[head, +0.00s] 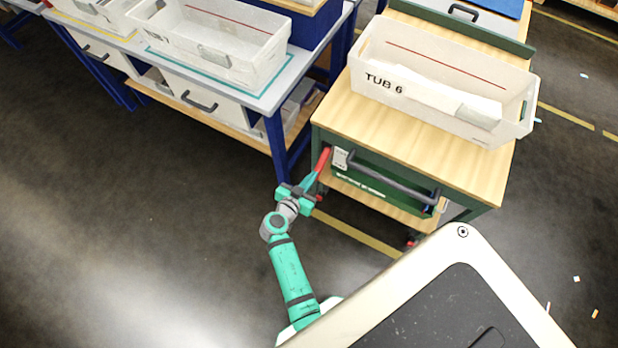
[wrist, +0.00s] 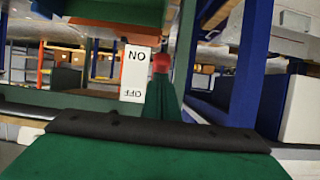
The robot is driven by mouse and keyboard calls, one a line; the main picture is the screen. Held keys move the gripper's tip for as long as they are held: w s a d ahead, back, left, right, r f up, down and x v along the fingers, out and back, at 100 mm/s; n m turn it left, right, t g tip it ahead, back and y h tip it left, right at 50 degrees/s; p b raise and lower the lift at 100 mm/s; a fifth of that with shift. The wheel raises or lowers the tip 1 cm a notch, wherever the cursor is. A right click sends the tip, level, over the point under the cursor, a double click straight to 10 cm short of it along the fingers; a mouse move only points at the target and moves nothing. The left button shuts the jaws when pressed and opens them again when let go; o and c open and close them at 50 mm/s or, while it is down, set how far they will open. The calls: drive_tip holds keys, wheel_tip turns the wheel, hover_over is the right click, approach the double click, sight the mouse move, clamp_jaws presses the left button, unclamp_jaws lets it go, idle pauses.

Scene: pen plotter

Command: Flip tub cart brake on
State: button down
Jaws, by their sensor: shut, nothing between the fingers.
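The tub cart (head: 430,140) has a wooden top, a green frame and a dark handle bar. Its red brake lever (head: 323,160) is at the front left corner, beside a small white label (head: 339,158). In the wrist view the label (wrist: 137,74) reads ON and OFF upside down, and the red lever end (wrist: 160,63) is just right of it. My gripper (head: 312,179) is shut and empty, its tips at the lower part of the lever. In the wrist view the fingertips (wrist: 161,84) line up with the red end. I cannot tell whether they touch it.
A white tub marked TUB 6 (head: 440,85) stands on the cart. A blue-legged workbench (head: 272,93) with white tubs stands close on the left, a narrow gap from the cart. The dark floor (head: 130,220) at left is clear.

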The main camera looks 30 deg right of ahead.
drive_tip(key=shift+d+f, duration=0.1)
drive_tip(key=shift+f, duration=0.4)
wheel_tip(320, 180, up, 5)
drive_tip(key=a, duration=0.2)
drive_tip(key=s+a+f, duration=0.2)
drive_tip(key=s+a, duration=0.3)
drive_tip(key=a, duration=0.3)
drive_tip(key=shift+s+a+f, duration=0.2)
drive_tip(key=shift+a+f, duration=0.05)
drive_tip(key=shift+f, duration=0.15)
